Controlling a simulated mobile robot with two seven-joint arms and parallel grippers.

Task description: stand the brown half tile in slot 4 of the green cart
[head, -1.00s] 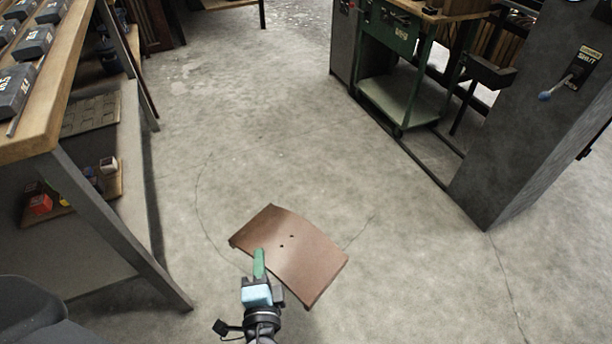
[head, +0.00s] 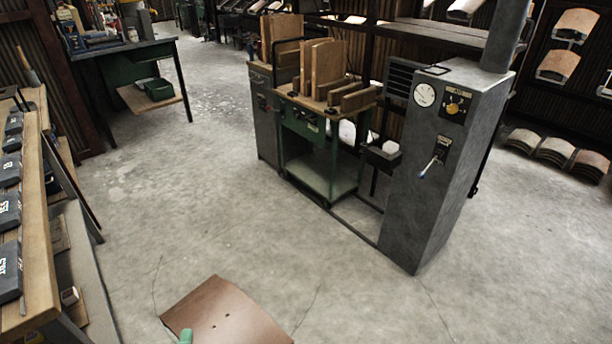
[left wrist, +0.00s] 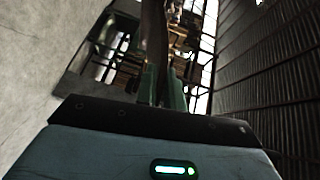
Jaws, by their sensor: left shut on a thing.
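My left gripper (head: 186,336) shows only as a green fingertip at the bottom edge of the head view. It is shut on the brown half tile (head: 225,312), a slightly curved plate with two small holes, held above the floor. In the left wrist view the tile (left wrist: 155,40) is seen nearly edge-on between the green fingers (left wrist: 164,88). The green cart (head: 304,128) stands ahead, a little right of centre, with a lower shelf. Upright brown boards (head: 326,65) stand on its top; slot numbers cannot be read. My right gripper is not in view.
A grey cabinet (head: 425,170) with a gauge and lever stands right of the cart. A workbench (head: 42,225) with dark boxes runs along the left edge. A dark table (head: 118,50) stands at the back left. The floor (head: 235,215) between me and the cart is clear.

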